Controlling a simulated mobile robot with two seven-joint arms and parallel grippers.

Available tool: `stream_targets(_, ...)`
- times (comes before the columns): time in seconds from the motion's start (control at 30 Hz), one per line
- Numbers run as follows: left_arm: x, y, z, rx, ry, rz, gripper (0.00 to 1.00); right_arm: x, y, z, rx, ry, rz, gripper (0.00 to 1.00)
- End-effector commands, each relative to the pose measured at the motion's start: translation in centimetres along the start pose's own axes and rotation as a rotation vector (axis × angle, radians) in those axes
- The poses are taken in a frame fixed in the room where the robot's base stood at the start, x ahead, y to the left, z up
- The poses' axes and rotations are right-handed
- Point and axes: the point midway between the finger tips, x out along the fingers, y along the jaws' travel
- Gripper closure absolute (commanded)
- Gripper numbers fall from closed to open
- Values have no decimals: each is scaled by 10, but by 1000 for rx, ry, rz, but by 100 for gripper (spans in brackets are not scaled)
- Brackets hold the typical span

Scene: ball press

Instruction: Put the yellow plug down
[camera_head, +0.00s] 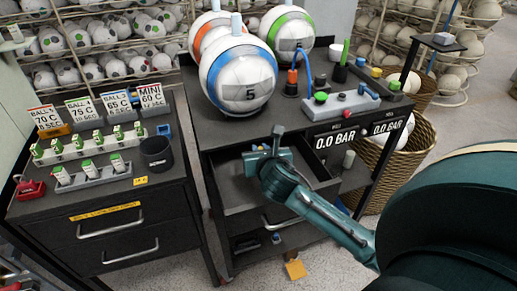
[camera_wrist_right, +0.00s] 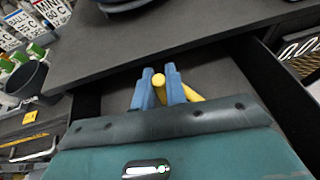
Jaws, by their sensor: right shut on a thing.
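My right gripper (camera_head: 265,158) is over the open drawer (camera_head: 238,196) of the ball cart. In the right wrist view its two blue fingers (camera_wrist_right: 165,90) are shut on the yellow plug (camera_wrist_right: 159,82). Part of the plug shows between the fingers, and another yellow part sticks out to the right of them. The drawer floor lies behind the plug in that view; I cannot tell whether the plug touches it. In the head view I cannot make out the plug in the gripper. My left gripper is not in view.
Several balls, one marked 5 (camera_head: 241,76), stand on the cart top above the drawer. A grey valve block (camera_head: 341,104) and pressure displays (camera_head: 335,140) are to the right. A dark cup (camera_head: 157,154) and white racks stand on the left cabinet. The visible drawer floor looks bare.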

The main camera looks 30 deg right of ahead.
Motion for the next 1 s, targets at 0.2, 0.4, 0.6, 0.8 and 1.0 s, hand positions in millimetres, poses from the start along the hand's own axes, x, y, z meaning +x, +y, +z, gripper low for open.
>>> stream_targets(0.2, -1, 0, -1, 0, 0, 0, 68, 28, 0, -5, 3, 2, -1, 100)
stream_targets(0.4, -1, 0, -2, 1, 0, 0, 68, 39, 0, -9, 1, -1, 0, 100)
stream_targets(0.6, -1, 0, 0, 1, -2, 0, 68, 39, 0, -10, 1, 0, 0, 100)
stream_targets(0.8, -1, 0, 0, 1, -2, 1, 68, 40, 0, -13, 0, 1, 0, 80)
stream_targets(1.0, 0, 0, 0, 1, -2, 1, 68, 40, 0, -13, 0, 1, 0, 65)
